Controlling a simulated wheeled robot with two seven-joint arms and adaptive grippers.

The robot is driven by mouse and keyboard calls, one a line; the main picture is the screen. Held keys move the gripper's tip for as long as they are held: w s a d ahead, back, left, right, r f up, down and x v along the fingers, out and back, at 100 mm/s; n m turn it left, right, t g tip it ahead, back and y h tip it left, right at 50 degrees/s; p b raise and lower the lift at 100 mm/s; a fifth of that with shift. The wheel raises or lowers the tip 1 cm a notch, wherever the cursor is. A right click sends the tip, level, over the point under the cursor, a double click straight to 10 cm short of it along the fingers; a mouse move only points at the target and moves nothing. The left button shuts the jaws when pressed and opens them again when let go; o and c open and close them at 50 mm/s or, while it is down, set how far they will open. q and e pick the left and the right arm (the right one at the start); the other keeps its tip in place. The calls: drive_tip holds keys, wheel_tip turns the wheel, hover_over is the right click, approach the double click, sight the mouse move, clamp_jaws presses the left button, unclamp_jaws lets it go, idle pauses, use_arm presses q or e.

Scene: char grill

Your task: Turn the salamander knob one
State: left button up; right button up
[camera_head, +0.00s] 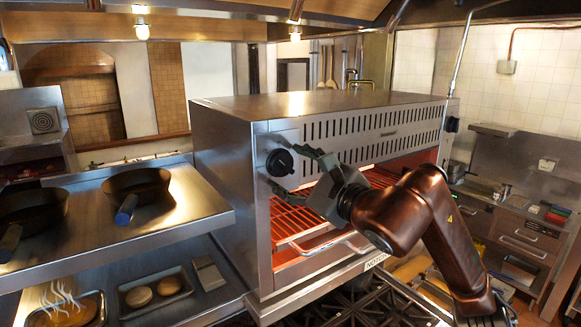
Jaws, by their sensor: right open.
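The salamander (225,150) is a large steel box with slotted vents and a glowing red grill inside. A round black knob (280,162) sits on the left of its front face. My right gripper (290,173) is open at this knob, with one dark finger above and to the right and the other below it. I cannot tell whether the fingers touch the knob. A second black knob (452,124) sits at the right end of the front. My right arm crosses the front and hides part of the grill opening. My left gripper is out of view.
A front handle (330,243) juts out below the grill, and burner grates (365,300) lie under it. A steel shelf (190,208) on the left holds two black pans (137,187) (33,205). A tray of buns (155,292) is below.

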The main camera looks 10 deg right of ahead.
drive_tip(key=c, duration=1.1)
drive_tip(key=shift+f+m+b, duration=0.15)
drive_tip(key=shift+m+b, duration=0.35)
drive_tip(key=shift+b, duration=0.3)
drive_tip(key=shift+c, duration=0.3)
drive_tip(key=m+b, duration=0.3)
drive_tip(key=b, duration=0.1)
drive_tip(key=shift+s+m+b, duration=0.1)
drive_tip(key=shift+m+b, duration=0.3)
drive_tip(key=m+b, duration=0.2)
drive_tip(key=shift+m+b, duration=0.3)
drive_tip(key=shift+m, duration=0.1)
drive_tip(key=shift+m+b, duration=0.5)
drive_tip(key=shift+m, duration=0.1)
drive_tip(key=o, duration=1.2)
drive_tip(key=shift+c, duration=0.2)
